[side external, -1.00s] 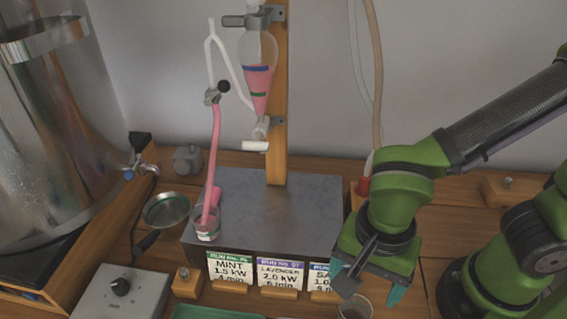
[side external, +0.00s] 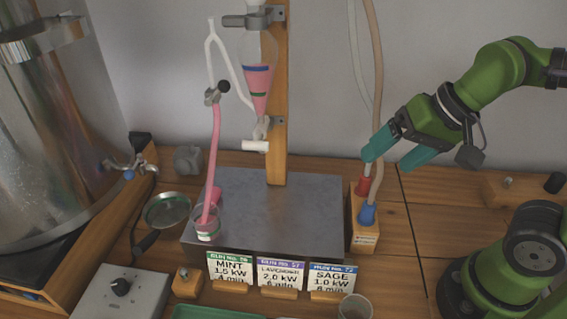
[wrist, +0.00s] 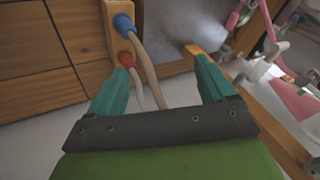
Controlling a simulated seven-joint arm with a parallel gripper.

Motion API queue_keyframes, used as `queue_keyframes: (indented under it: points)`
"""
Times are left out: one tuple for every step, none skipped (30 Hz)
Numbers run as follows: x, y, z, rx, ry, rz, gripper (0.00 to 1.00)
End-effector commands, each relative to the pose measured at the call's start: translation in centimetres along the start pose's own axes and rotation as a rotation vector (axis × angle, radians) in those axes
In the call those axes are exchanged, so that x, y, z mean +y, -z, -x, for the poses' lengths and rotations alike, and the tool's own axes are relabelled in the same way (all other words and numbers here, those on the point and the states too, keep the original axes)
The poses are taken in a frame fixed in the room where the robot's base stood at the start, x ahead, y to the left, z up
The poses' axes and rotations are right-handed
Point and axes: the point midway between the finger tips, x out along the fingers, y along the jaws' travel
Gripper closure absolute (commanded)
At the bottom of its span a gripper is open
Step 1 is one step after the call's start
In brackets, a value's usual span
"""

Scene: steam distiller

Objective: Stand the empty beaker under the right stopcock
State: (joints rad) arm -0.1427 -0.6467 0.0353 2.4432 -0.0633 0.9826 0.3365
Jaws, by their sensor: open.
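A small clear beaker (side external: 355,307), seemingly empty, stands at the front edge of the side view, right of the label cards and partly cut off by the frame. The right stopcock (side external: 259,140), with a white handle, sits below the funnel of pink liquid (side external: 258,85). The grey stand top below it is bare. The left stopcock (side external: 213,95) has a black knob; a pink tube runs from it to another beaker (side external: 207,228) on the stand's left front. My gripper (side external: 393,152) is open and empty, raised near the hoses; its teal fingers (wrist: 162,75) also show in the wrist view.
A wooden block with red (side external: 363,186) and blue (side external: 367,214) hose fittings stands right of the grey stand (side external: 310,195). Label cards (side external: 280,271) line its front. A wooden post (side external: 277,160) rises behind the funnel.

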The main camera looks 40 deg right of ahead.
Motion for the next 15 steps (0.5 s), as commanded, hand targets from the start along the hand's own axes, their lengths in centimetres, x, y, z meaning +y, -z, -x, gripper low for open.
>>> queue_keyframes:
  points:
    - [0.9,1.0,0.5,0.05,0.015,0.043,0.18]
    - [1.3,1.3,0.8,0.072,0.02,0.071,0.18]
    - [1.8,1.8,1.0,0.099,0.024,0.106,0.18]
    - [2.0,2.0,1.2,0.114,0.027,0.126,0.18]
    - [2.2,2.2,1.3,0.127,0.028,0.143,0.21]
    - [2.4,2.4,1.4,0.14,0.028,0.163,0.27]
    - [2.5,2.5,1.5,0.147,0.028,0.173,0.32]
    - [2.6,2.6,1.5,0.15,0.028,0.18,0.34]
    - [2.7,2.6,1.5,0.153,0.027,0.185,0.34]
    - [2.7,2.6,1.5,0.153,0.027,0.187,0.34]
    - [2.7,2.6,1.5,0.153,0.027,0.188,0.34]
    - [2.6,2.6,1.5,0.152,0.027,0.189,0.34]
    - [2.6,2.6,1.5,0.152,0.027,0.188,0.34]
    - [2.6,2.6,1.5,0.152,0.027,0.188,0.34]
    - [2.6,2.6,1.5,0.152,0.027,0.188,0.34]
